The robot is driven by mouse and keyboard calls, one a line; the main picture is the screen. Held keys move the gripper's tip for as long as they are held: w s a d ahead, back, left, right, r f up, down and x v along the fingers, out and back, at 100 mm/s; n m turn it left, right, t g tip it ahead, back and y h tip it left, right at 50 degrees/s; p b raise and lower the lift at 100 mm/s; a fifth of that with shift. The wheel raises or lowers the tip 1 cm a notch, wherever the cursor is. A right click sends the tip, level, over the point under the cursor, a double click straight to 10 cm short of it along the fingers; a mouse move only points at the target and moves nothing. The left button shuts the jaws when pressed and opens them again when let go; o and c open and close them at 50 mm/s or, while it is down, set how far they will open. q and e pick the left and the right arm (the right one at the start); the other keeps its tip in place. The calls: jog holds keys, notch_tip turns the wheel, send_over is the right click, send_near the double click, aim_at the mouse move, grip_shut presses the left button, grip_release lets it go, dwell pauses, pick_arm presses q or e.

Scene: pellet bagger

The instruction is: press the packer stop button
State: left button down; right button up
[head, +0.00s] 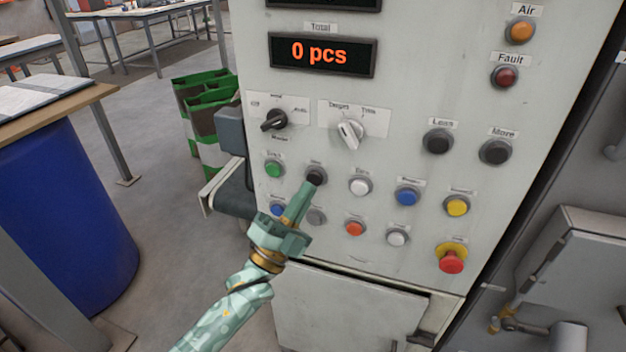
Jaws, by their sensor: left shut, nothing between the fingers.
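The packer control panel (395,183) fills the middle of the head view. A black button (316,176) with a small label above it, which seems to read "Stop", sits in the upper button row, right of a green button (274,169). My left gripper (313,186) is shut and empty, its fingertips at the lower edge of the black button. They overlap it in the picture; I cannot tell whether they touch it. The gripper's fingers partly cover the lower row near a blue button (278,209) and a grey button (317,216). My right gripper is out of view.
Close by are a white button (360,186), an orange button (355,228) and two selector knobs (349,132). A red emergency button (451,261) is lower right. A display (320,54) reads "0 pcs". A blue drum (70,210) stands left, with open floor between.

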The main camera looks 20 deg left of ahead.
pick_arm(q)
jog(key=shift+w, duration=0.1)
jog(key=shift+w, duration=0.35)
